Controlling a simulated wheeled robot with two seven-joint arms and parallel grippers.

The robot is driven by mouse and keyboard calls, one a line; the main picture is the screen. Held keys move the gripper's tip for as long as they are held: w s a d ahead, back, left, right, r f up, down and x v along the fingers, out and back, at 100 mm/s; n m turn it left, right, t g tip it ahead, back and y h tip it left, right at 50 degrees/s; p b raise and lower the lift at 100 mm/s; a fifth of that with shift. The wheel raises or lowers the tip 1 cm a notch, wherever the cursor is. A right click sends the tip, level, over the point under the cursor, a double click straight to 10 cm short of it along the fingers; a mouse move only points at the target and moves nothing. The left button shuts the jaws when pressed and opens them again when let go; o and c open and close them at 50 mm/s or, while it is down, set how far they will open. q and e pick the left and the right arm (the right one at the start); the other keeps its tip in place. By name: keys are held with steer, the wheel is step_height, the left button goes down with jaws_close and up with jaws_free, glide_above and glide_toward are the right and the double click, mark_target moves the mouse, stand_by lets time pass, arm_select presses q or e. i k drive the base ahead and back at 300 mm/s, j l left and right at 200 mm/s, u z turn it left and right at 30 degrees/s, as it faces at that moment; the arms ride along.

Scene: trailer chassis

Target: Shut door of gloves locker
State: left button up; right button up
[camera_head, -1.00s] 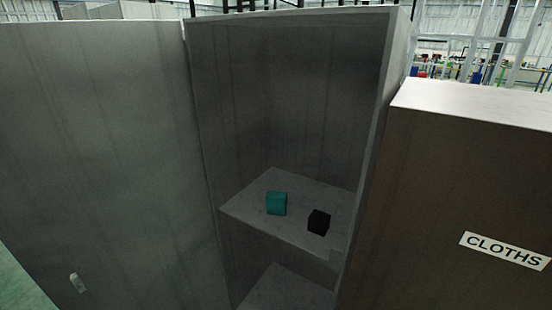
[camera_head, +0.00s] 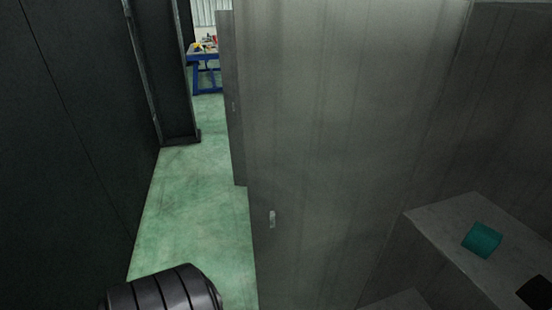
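The open grey locker door (camera_head: 330,130) stands in the middle of the view, swung out to the left of the locker. A small light handle (camera_head: 271,219) is on its face near the left edge. The locker's inside is at the right, with a shelf (camera_head: 440,220) holding a teal block (camera_head: 482,240) and a black block (camera_head: 537,292) cut by the frame edge. No label shows on this door, so I cannot tell whether it is the gloves locker. Part of my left arm (camera_head: 165,292) shows at the bottom left; neither gripper is in view.
Green floor (camera_head: 190,210) is free between the door and a dark wall (camera_head: 65,150) at the left. Another grey door or panel (camera_head: 232,100) stands behind the open door. A blue table (camera_head: 205,70) with small items is far back.

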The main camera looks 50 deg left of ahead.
mark_target(339, 99)
steer(key=j+z, duration=0.3)
steer(key=j, duration=1.35)
steer(key=j+z, duration=0.2)
steer(key=j, duration=0.2)
steer(key=j+z, duration=0.2)
steer(key=j, duration=0.2)
steer(key=k+j+z, duration=0.2)
steer(key=j, duration=0.2)
steer(key=j+z, duration=0.2)
steer(key=j, duration=0.2)
steer(key=k+j+z, duration=0.2)
steer(key=j, duration=0.15)
steer(key=j+z, duration=0.2)
steer(key=j, duration=0.15)
steer(key=k+j+z, duration=0.2)
steer(key=k+j, duration=0.05)
steer(key=j, duration=0.1)
